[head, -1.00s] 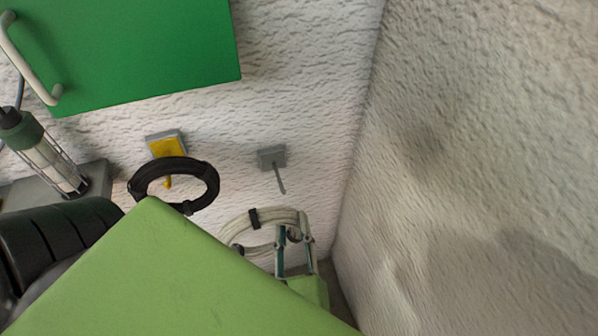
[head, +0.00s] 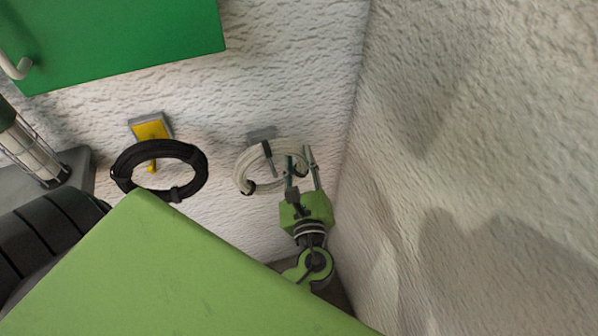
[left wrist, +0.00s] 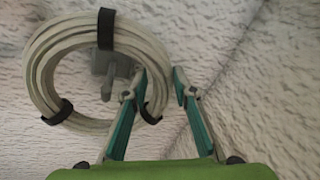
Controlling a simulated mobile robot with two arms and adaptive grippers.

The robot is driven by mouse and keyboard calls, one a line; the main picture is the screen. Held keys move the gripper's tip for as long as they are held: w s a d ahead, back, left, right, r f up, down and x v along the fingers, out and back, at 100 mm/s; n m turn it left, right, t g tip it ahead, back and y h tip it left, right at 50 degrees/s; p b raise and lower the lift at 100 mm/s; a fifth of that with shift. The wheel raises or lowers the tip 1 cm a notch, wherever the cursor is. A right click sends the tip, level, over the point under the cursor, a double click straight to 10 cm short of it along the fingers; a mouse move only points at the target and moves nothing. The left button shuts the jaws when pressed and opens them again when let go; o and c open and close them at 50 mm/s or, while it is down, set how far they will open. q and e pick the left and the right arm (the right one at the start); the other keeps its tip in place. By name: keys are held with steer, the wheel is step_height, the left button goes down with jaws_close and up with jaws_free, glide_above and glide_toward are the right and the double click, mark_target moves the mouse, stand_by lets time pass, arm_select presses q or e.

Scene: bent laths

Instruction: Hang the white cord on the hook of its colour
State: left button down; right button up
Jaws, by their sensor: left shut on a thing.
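The white cord (head: 242,172) is a coil tied with black bands, held up in front of the wall near the corner. It also shows in the left wrist view (left wrist: 42,62). My left gripper (head: 299,156) is shut on the coil's right side; its teal fingers (left wrist: 158,84) flank the strands there. The grey hook (head: 262,134) is right behind the coil. In the left wrist view, its plate (left wrist: 112,63) and peg show through the ring's opening. I cannot tell whether the peg passes through the ring. My right gripper is not in view.
A black cord coil (head: 122,172) hangs at the yellow hook (head: 151,128) on the left. A green cabinet (head: 120,40) is above, and a caged lamp (head: 30,150) is at far left. A rough side wall (head: 480,150) stands close right of my gripper.

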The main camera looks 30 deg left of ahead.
mark_target(299, 168)
arm_select(q)
steer(key=shift+w+a+f+b, duration=0.1)
steer(key=shift+w+f+b, duration=0.1)
steer(key=shift+f+b, duration=1.65)
steer(key=shift+r, duration=0.15)
steer(key=c, duration=1.7)
jaws_free()
steer(key=shift+f, duration=0.3)
